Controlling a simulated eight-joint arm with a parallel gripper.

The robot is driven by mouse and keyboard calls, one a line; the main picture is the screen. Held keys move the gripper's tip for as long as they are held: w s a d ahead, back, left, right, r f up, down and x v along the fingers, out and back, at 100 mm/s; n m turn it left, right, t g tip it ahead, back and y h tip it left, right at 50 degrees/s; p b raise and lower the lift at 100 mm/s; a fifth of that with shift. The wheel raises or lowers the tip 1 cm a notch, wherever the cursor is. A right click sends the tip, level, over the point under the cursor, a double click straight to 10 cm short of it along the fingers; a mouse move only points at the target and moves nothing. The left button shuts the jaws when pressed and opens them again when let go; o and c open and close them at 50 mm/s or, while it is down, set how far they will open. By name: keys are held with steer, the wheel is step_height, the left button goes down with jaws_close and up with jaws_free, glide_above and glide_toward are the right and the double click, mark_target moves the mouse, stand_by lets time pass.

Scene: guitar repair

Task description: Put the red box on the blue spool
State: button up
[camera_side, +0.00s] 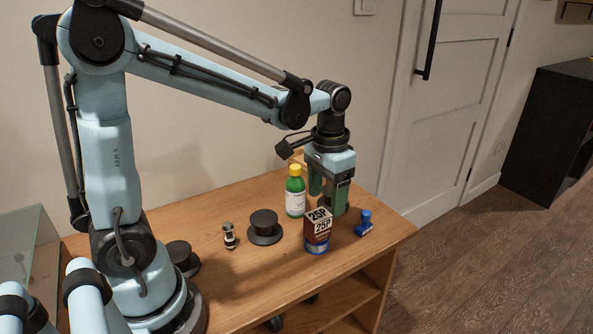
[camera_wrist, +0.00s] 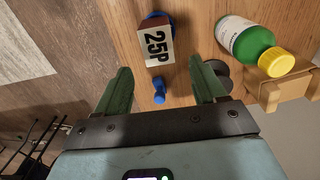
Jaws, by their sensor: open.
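The red box (camera_side: 317,233) is dark red with a pale top and band marked "25P". It sits upright on the blue spool (camera_side: 317,249), which shows only as a blue rim below it. In the wrist view the box (camera_wrist: 158,46) covers most of the spool (camera_wrist: 155,15), and blue shows at its far edge. My gripper (camera_side: 328,198) has green fingers. It is open and empty, above the table behind the box and apart from it. In the wrist view the fingers (camera_wrist: 160,66) are spread wide with nothing between them in contact.
A small blue stamp-like object (camera_side: 365,223) lies right of the box. A green bottle with a yellow cap (camera_side: 295,196) stands behind left. A dark spool (camera_side: 265,230) and a small metal-and-black piece (camera_side: 229,237) stand left. A wooden holder (camera_wrist: 284,87) is near the bottle.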

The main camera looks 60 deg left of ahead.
step_height(320, 180, up, 5)
steer(key=shift+f, duration=0.1)
steer(key=t, duration=0.7)
glide_toward(323, 212)
steer(key=shift+s+d+f, duration=0.1)
steer(key=shift+s+d, duration=0.05)
steer(key=shift+d, duration=0.3)
steer(key=shift+s+d+f, duration=0.1)
steer(key=shift+s+d, duration=0.05)
steer(key=shift+d, duration=0.3)
